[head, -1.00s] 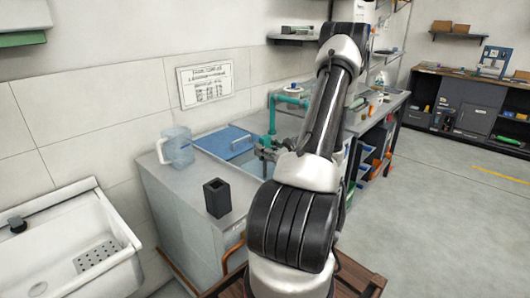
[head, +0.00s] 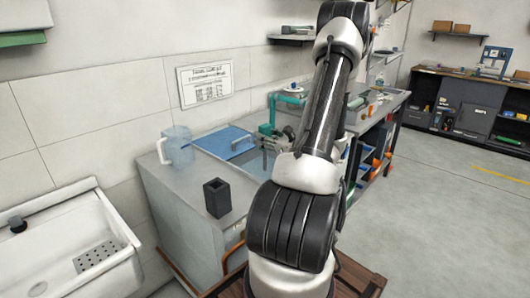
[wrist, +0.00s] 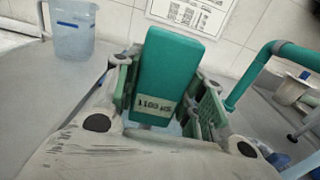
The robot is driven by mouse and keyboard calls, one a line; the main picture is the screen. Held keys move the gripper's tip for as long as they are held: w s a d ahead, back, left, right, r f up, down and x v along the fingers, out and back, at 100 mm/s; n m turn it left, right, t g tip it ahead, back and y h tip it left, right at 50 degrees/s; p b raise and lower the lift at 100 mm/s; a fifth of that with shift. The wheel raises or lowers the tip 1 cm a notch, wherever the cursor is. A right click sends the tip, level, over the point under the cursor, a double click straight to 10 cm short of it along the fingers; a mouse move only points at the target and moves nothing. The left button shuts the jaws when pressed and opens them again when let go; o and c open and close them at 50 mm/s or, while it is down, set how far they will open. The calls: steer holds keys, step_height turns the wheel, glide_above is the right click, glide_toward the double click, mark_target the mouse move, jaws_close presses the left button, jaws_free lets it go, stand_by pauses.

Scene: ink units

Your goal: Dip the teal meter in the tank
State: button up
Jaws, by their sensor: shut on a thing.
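My gripper (wrist: 167,95) is shut on the teal meter (wrist: 172,68), a block with a pale label, between its green pads in the wrist view. In the head view my gripper (head: 275,138) is over the tank (head: 255,163), an opening in the grey counter beside a blue lid. The meter is small and partly hidden there. Its lower end is hidden behind my gripper in the wrist view, so I cannot tell whether it touches the water.
A teal pipe (head: 289,99) stands just behind the tank. A clear jug (head: 177,147) and a black square holder (head: 217,197) stand on the counter to the left. The blue lid (head: 224,142) lies beside the opening. A white sink (head: 65,240) is at far left.

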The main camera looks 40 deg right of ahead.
mark_target(265, 125)
steer(key=shift+r, duration=4.05)
